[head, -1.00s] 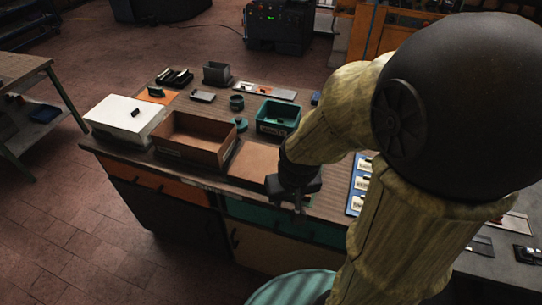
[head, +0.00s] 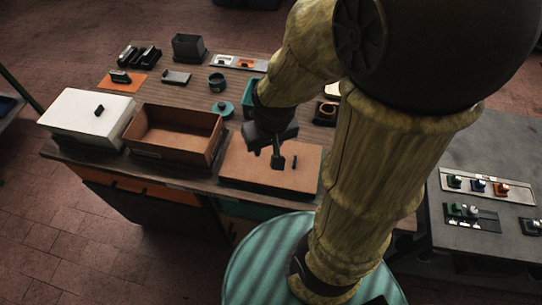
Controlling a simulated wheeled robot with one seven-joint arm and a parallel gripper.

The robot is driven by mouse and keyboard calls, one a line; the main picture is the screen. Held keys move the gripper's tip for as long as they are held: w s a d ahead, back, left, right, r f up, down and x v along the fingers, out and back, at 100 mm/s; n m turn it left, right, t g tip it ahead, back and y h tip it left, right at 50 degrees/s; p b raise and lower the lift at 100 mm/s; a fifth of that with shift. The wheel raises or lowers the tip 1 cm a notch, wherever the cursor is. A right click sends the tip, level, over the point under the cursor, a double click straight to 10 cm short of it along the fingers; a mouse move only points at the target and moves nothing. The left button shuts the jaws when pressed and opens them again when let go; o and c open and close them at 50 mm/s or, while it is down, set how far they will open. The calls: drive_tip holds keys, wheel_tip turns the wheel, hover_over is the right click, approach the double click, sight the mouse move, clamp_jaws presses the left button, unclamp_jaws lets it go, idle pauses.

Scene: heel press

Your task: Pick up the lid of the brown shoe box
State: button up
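The brown lid (head: 250,171) lies flat at the front of the table, just right of the open brown shoe box (head: 172,136). A small black knob (head: 294,161) stands up from the lid's right part. My gripper (head: 278,161) is over the lid, with its fingertips just left of the knob in the picture. The fingers overlap in this view, so I cannot tell how far apart they are, nor whether they touch the lid. Nothing is visibly held.
A white box (head: 87,121) with a black knob stands left of the brown box. A teal round lid (head: 224,109), a small dark pot (head: 216,83) and a grey bin (head: 188,48) are behind. A grey table (head: 480,235) is at right.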

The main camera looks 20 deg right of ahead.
drive_tip(key=shift+s, duration=0.15)
drive_tip(key=w+d+f+m+g+b, duration=0.3)
drive_tip(key=w+d+m, duration=0.3)
drive_tip(key=d, duration=0.7)
drive_tip(key=w+f, duration=0.1)
drive_tip(key=w, duration=0.1)
drive_tip(key=shift+w+d+m+g+y+b, duration=0.2)
drive_tip(key=shift+w+m+g+y+b, duration=0.15)
drive_tip(key=shift+m+g+y, duration=0.05)
drive_tip(key=shift+s+r, duration=0.1)
drive_tip(key=p, duration=0.2)
hover_over(295, 158)
drive_tip(key=f, duration=1.2)
drive_tip(key=shift+w+d+f, duration=0.1)
drive_tip(key=shift+w+d, duration=0.15)
drive_tip(key=shift+f+p, duration=0.1)
drive_tip(key=shift+p, duration=0.2)
